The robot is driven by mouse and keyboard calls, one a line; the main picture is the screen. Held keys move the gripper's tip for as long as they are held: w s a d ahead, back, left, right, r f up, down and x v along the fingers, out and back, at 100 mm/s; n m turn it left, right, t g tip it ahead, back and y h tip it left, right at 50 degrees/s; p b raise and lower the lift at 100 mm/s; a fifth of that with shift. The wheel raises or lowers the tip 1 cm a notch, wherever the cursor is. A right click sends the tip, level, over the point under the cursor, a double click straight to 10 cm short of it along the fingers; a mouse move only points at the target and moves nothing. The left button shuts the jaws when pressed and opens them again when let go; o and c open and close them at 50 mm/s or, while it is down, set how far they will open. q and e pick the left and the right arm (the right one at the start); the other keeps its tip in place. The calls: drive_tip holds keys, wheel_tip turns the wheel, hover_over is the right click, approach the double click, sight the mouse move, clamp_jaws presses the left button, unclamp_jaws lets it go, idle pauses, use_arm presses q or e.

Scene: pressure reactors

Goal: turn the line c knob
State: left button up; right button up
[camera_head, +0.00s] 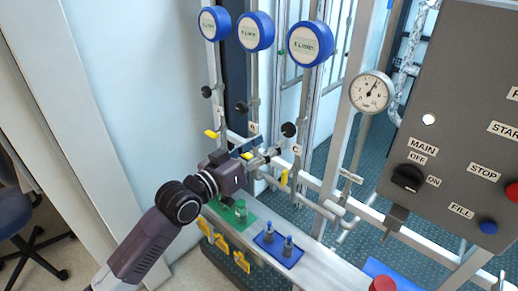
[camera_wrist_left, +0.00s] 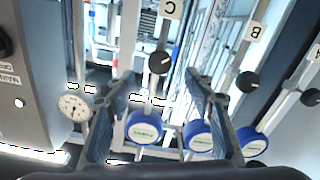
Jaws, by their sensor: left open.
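The line C knob (camera_head: 289,129) is a round black knob on a metal pipe, above the C label (camera_head: 297,149). In the left wrist view the black C knob (camera_wrist_left: 160,62) shows beyond and between my fingertips, below its C label (camera_wrist_left: 169,8) there. My left gripper (camera_head: 266,160) is open and empty, just below and left of the knob in the head view. Both open fingers also show in the left wrist view (camera_wrist_left: 160,78). No contact with the knob is visible. My right gripper is not in view.
The black B knob (camera_head: 242,107) and A knob (camera_head: 206,91) stand left of C. A blue gauge (camera_head: 310,43) is above line C. A grey control panel (camera_head: 455,130) stands right. Small vials stand on the green (camera_head: 232,222) and blue (camera_head: 278,256) mats below.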

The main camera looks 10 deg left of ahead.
use_arm(q)
drive_tip(key=v, duration=0.2)
drive_tip(key=shift+s+a, duration=0.2)
drive_tip(key=shift+s, duration=0.15)
drive_tip(key=shift+f, duration=0.1)
drive_tip(key=w+a+f+n+g+y+b, duration=0.1)
drive_tip(key=a+f+y, duration=0.25)
drive_tip(key=f, duration=0.95)
drive_tip(key=w+a+f+n+g+y+b, duration=0.15)
drive_tip(key=a+f, duration=0.35)
drive_tip(key=f, duration=0.9)
drive_tip(key=s+a+f+g+y, duration=0.1)
drive_tip(key=s+a+f, duration=0.15)
drive_tip(key=f, duration=0.45)
drive_tip(key=s+a+f+g+y, duration=0.1)
drive_tip(key=s+f, duration=0.3)
drive_tip(key=f, duration=0.4)
drive_tip(key=s+a+f+g+y, duration=0.1)
drive_tip(key=s+a+f, duration=0.1)
drive_tip(key=s+f, duration=0.35)
drive_tip(key=s+a+f+g+y+b, duration=0.25)
drive_tip(key=s+f+g, duration=0.25)
drive_tip(key=s+f, duration=2.15)
drive_tip(key=s+f+g, duration=0.1)
drive_tip(key=s, duration=0.7)
drive_tip(key=s+f+g, duration=0.2)
drive_tip(key=s, duration=0.7)
drive_tip(key=shift+s+f+m+b, duration=0.35)
drive_tip(key=shift+b, duration=0.05)
